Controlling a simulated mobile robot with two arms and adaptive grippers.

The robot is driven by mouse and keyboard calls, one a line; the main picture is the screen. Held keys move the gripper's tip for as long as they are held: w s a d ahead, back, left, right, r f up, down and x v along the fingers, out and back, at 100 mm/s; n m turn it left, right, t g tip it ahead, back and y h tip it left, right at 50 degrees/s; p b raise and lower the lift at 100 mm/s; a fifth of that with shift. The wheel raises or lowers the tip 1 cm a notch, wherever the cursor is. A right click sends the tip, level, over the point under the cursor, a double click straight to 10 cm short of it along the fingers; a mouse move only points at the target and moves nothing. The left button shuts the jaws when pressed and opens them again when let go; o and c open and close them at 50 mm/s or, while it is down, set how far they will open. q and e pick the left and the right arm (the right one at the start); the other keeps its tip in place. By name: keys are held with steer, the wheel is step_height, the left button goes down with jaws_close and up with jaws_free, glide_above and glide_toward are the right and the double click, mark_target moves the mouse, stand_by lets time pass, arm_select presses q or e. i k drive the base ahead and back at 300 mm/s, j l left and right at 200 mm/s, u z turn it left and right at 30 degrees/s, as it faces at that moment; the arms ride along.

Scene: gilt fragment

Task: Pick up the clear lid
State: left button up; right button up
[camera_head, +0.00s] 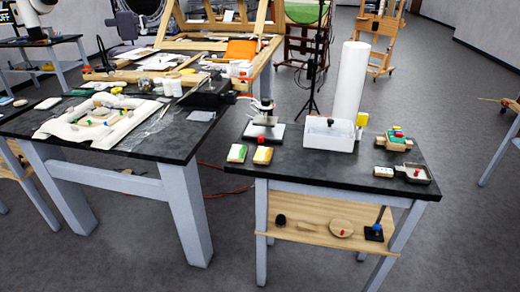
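A clear, whitish rectangular tub (328,136) stands on the black top of the right-hand table (290,176). I cannot make out a separate clear lid; whether the pale top of the tub is a lid or its open rim is too small to tell. Neither of my grippers is in view.
A tall white roll (350,82) stands behind the tub. A small stand (264,120) is to its left, and two sponge-like blocks (237,153) lie at the front left. A small grey pan (416,173) lies at the right. The table's front middle is clear. The left table (160,140) is cluttered.

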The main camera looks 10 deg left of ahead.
mark_target(333, 128)
steer(key=i+l+z, duration=0.2)
steer(key=l+z, duration=0.2)
steer(key=i+l+z, duration=0.25)
steer(key=z, duration=0.2)
steer(key=i+l+z, duration=0.25)
steer(key=z, duration=0.15)
steer(key=i+z, duration=0.45)
steer(key=i+l+z, duration=0.2)
steer(key=i, duration=0.25)
steer(key=i+z, duration=0.25)
steer(key=i, duration=0.2)
steer(key=i+u, duration=0.25)
steer(key=u, duration=0.15)
steer(key=i+u, duration=0.6)
steer(key=u, duration=0.15)
steer(key=i+l+u, duration=0.2)
steer(key=u, duration=0.15)
